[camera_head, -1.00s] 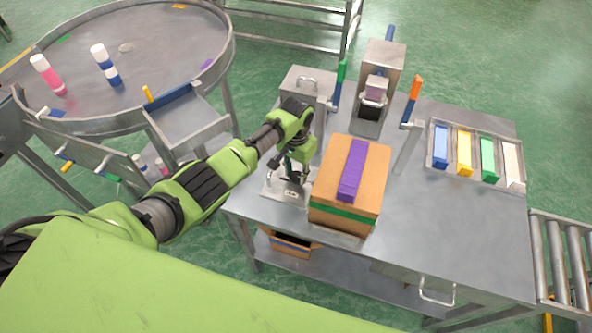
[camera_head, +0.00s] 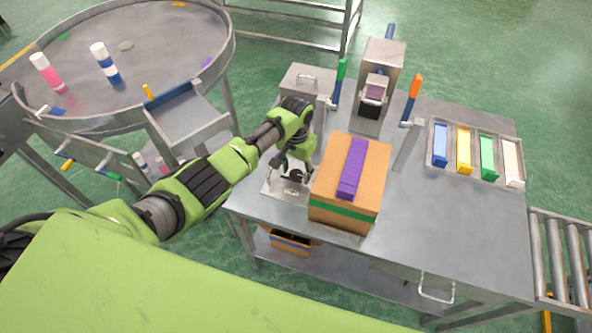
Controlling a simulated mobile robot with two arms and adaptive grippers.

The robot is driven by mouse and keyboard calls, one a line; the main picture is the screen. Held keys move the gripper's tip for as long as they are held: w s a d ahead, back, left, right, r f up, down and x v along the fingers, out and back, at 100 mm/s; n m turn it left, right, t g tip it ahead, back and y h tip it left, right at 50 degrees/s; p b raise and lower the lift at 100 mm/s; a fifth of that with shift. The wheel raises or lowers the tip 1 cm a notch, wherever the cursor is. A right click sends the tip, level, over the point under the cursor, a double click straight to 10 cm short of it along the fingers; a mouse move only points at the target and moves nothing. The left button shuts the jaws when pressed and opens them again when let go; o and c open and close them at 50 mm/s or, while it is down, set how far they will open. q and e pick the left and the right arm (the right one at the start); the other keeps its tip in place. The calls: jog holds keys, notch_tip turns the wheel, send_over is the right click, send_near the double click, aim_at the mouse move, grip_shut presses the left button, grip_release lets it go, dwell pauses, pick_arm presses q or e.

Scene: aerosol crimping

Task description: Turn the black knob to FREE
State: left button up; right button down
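The black knob (camera_head: 294,177) is a small dark shape on a light metal plate (camera_head: 272,188) at the left front of the steel table. Its markings are too small to read, so I cannot tell which setting it points at. My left gripper (camera_head: 296,171) hangs over the plate with its dark fingers spread apart, one on each side of the knob. I cannot tell whether the fingers touch it. My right gripper is not in view.
A cardboard box (camera_head: 375,185) with a purple strip stands close to the right of my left gripper. Behind are a metal box (camera_head: 305,82), a green-handled lever (camera_head: 341,70) and a press (camera_head: 385,60).

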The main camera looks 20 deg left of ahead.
aim_at(296, 174)
pick_arm(q)
notch_tip(296, 174, up, 12)
dwell(0.6)
dwell(0.4)
